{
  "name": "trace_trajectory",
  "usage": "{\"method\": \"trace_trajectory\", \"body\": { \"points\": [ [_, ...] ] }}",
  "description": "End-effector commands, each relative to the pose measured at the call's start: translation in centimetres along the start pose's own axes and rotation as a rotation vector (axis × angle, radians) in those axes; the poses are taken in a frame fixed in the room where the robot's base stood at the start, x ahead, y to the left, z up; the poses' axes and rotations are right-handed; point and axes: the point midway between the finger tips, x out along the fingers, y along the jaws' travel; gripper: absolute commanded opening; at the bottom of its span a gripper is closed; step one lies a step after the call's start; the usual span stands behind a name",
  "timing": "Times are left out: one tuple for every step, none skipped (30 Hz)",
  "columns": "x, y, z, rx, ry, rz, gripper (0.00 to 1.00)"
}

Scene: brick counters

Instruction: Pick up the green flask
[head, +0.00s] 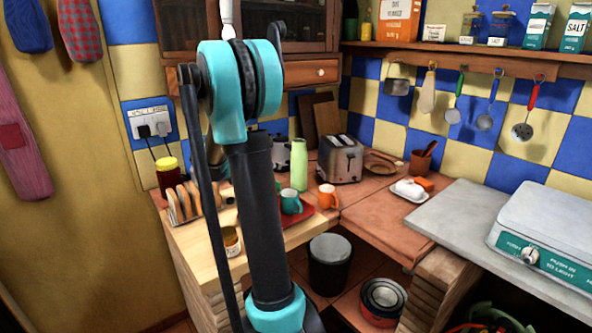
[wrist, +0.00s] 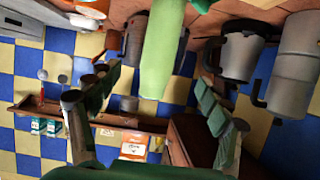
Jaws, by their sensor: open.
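The green flask (head: 299,165) stands upright on the counter in the head view, just right of my arm. It is behind a teal mug (head: 290,202) and left of the toaster (head: 341,159). In the wrist view, which is turned over, the green flask (wrist: 162,50) reaches down from the top edge, between the two fingers in the picture. My gripper (wrist: 157,82) is open, with a finger to each side of the flask in that view. No contact shows, and I cannot tell the depth between them. In the head view my arm hides the gripper.
A toast rack (head: 190,203) and jar (head: 168,177) are to the left. Metal pots (wrist: 292,75) show right in the wrist view. Utensils hang under the shelf (head: 455,56).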

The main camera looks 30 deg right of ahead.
Motion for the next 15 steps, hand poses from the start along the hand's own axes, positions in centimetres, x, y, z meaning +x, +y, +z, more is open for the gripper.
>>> {"method": "trace_trajectory", "body": {
  "points": [
    [1.1, 0.1, 0.0, 0.002, 0.0, 0.004, 0.78],
    [1.7, 0.1, 0.0, 0.002, 0.0, 0.005, 0.78],
    [2.5, 0.1, 0.0, 0.002, 0.0, 0.004, 0.78],
    [3.1, 0.1, 0.0, 0.002, 0.0, 0.004, 0.78],
    [3.7, 0.1, 0.0, 0.002, 0.0, 0.004, 0.78],
    [4.5, 0.1, 0.0, 0.002, 0.0, 0.004, 0.78],
    [5.1, 0.1, 0.0, 0.002, 0.0, 0.004, 0.78],
    [5.7, 0.1, 0.0, 0.001, 0.0, 0.004, 0.78],
    [6.5, 0.1, 0.0, 0.002, 0.0, 0.003, 0.78],
    [7.1, 0.1, 0.0, 0.002, 0.0, 0.003, 0.78],
    [7.6, 0.0, 0.0, 0.002, 0.0, 0.004, 0.78],
    [8.3, 0.1, 0.0, 0.002, 0.0, 0.003, 0.78],
    [8.7, 0.1, 0.0, 0.002, 0.0, 0.003, 0.78],
    [9.1, 0.1, 0.0, 0.001, 0.0, 0.002, 0.78],
    [9.6, 0.0, 0.0, 0.001, 0.0, 0.002, 0.78]
  ]
}}
